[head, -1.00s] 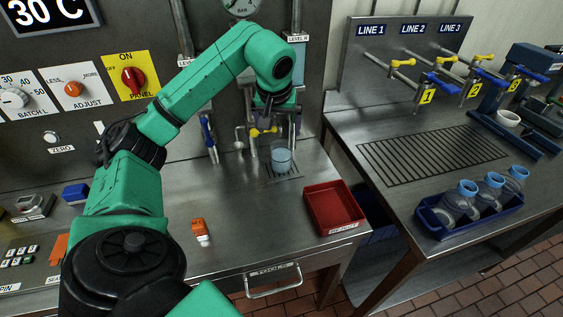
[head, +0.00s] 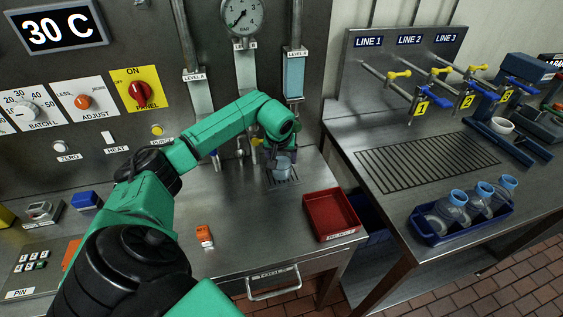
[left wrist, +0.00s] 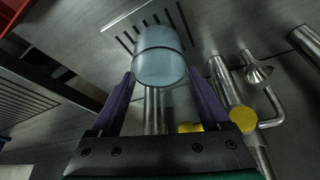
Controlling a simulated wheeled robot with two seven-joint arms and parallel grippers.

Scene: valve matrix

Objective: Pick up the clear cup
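The clear cup (head: 284,167) stands on the small drain grate under the taps of the left bench, its upper part partly hidden by my left gripper (head: 277,148) in the head view. In the left wrist view the bluish see-through cup (left wrist: 160,55) is between the purple fingertips of my left gripper (left wrist: 171,68). The fingers are spread, with a visible gap at the right finger; the left fingertip looks close to the cup, and I cannot tell if it touches. My right gripper is not in view.
Taps and pipes (left wrist: 243,118) stand close beside the gripper. A red tray (head: 332,215) lies right of the cup, and a small orange-and-white item (head: 204,236) lies at the front. A blue crate (head: 432,238) with bottles is on the right bench. The bench between is clear.

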